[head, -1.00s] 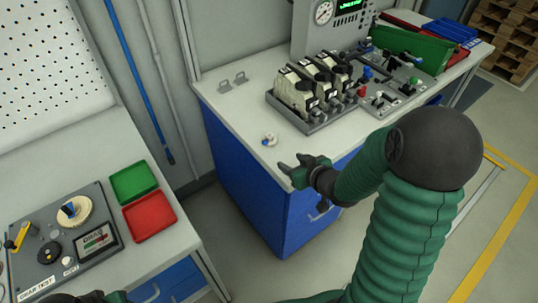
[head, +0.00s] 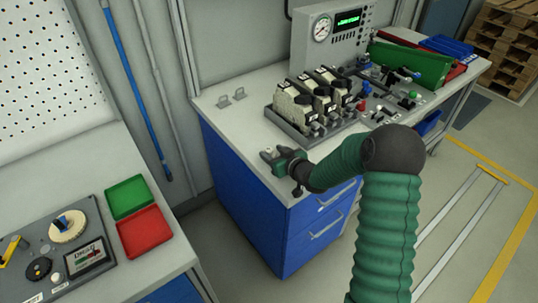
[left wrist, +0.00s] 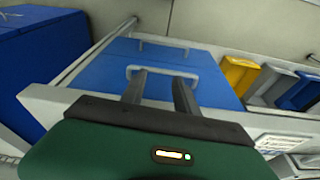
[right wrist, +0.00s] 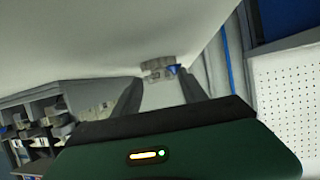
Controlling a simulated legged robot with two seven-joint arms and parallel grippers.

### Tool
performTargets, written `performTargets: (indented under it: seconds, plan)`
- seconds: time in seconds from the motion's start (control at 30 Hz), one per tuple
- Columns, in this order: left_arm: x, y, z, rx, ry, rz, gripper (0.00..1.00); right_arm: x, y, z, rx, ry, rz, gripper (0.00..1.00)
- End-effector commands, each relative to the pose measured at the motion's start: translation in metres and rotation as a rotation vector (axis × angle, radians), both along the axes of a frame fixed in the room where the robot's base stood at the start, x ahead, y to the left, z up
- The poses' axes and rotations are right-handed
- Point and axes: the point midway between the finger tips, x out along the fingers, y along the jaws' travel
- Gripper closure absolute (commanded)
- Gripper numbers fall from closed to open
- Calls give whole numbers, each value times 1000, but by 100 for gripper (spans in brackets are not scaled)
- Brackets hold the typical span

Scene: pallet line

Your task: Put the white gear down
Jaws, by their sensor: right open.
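A small whitish gear with a blue part (right wrist: 160,68) rests on the right bench's pale top, between and just beyond my right fingertips in the right wrist view. In the head view my right gripper (head: 270,156) hides it. The right gripper is open, its fingers spread, low over the bench's near left corner; I cannot tell whether it touches the gear. A larger cream gear with a blue hub (head: 68,226) sits on the grey gear test panel (head: 98,228) at left. My left gripper (left wrist: 160,88) shows its two fingers apart with nothing between them.
A grey tray of cream and black units (head: 316,98) and a gauge box (head: 335,30) stand behind my right gripper. Green (head: 130,197) and red (head: 144,231) trays lie on the left bench. A floor gap separates the benches. Blue drawers (left wrist: 165,60) face my left gripper.

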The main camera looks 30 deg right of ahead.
Motion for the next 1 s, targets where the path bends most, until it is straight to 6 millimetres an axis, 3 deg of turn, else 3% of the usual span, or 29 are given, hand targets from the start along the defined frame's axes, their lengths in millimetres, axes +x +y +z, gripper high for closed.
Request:
performTargets:
  seconds: [0.1, 0.3, 0.67, 1.0]
  plan:
    - [0, 0, -2, 0, 0, 0, 64, 11, 0, -5, 1, 0, 0, 50]
    - [0, 0, -1, 0, 0, 0, 64, 10, 0, -4, 1, 0, 0, 51]
    - [0, 0, -1, 0, 0, 0, 64, 11, 0, -5, 1, 1, 0, 98]
    - [0, 0, 1, 0, 0, 0, 64, 10, 0, 3, -1, 1, 1, 100]
